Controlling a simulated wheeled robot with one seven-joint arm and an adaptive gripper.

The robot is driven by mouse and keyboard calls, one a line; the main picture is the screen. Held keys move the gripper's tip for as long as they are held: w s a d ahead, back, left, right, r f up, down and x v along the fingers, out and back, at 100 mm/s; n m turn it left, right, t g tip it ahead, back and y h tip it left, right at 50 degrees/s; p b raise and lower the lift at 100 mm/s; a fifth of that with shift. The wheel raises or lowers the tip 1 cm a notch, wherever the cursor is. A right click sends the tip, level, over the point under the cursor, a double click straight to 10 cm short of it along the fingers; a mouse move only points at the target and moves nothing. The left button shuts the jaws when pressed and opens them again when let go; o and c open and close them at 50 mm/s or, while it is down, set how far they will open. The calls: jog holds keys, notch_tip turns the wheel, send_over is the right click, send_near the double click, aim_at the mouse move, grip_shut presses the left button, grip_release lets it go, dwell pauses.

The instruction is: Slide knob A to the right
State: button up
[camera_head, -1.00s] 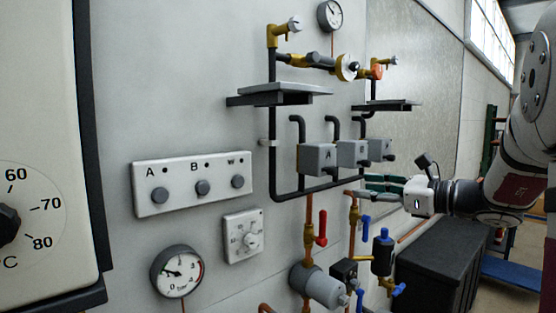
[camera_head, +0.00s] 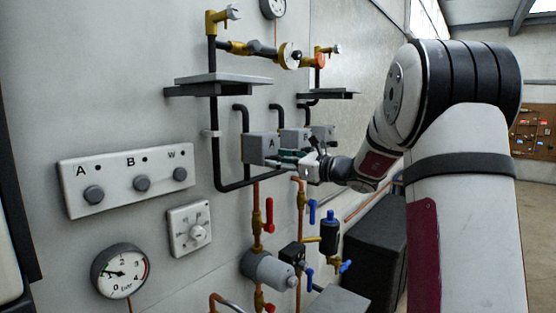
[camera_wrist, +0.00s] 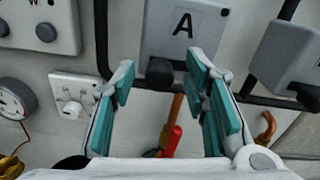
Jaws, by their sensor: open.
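A grey box marked A (camera_head: 262,148) is mounted on the dark pipes on the wall. In the wrist view this box (camera_wrist: 185,28) has a black knob (camera_wrist: 159,72) at its lower edge. My gripper (camera_head: 284,160) is in front of box A's lower right side. In the wrist view my gripper (camera_wrist: 163,76) is open, its teal fingers on either side of the black knob in the picture. I see no contact, and the depth gap is hard to tell. In the head view the fingers and box B's shadowed side hide the knob.
Box B (camera_head: 293,141) stands close to the right of box A. A white panel (camera_head: 125,205) at left has knobs labelled A, B and W. A red valve handle (camera_head: 269,214) is below the gripper. A shelf (camera_head: 222,84) juts out above. A black chest (camera_head: 368,245) stands right.

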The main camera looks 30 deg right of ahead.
jog(key=shift+w+a, duration=0.2)
jog(key=shift+w, duration=0.35)
grip_shut()
jog(key=d, duration=0.2)
jog(key=w+d+b, duration=0.1)
jog(key=shift+w+d, duration=0.15)
jog(key=shift+d, duration=0.25)
grip_release()
jog(key=shift+d, duration=0.1)
